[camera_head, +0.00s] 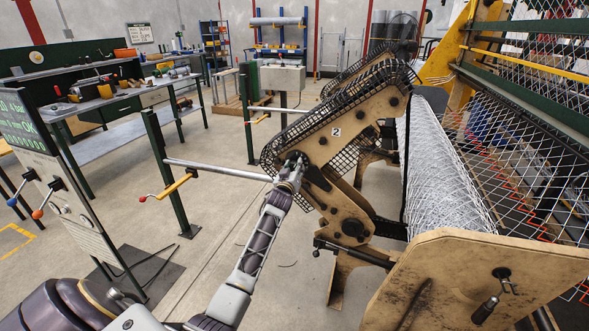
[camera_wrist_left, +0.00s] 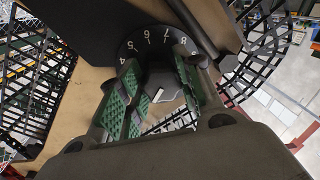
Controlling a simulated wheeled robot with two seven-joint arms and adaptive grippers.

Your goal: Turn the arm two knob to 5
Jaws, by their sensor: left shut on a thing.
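The arm two (camera_head: 318,152), a tan plate marked "2" under black mesh, slants across the middle of the head view. My left gripper (camera_head: 293,168) reaches its lower left face. In the left wrist view, the dark knob (camera_wrist_left: 162,80) sits before a black dial (camera_wrist_left: 150,36) with white numerals, about 4 to 9, along its visible rim. A small white mark shows on the knob; I cannot tell which numeral it points to. The left gripper (camera_wrist_left: 160,86) is shut on the knob, a green ribbed pad on either side. My right gripper is in neither view.
A control panel (camera_head: 60,185) stands at far left. The wire mesh roll (camera_head: 440,165) and tan end plate (camera_head: 470,275) lie right. Open floor (camera_head: 240,225) lies left of the machine.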

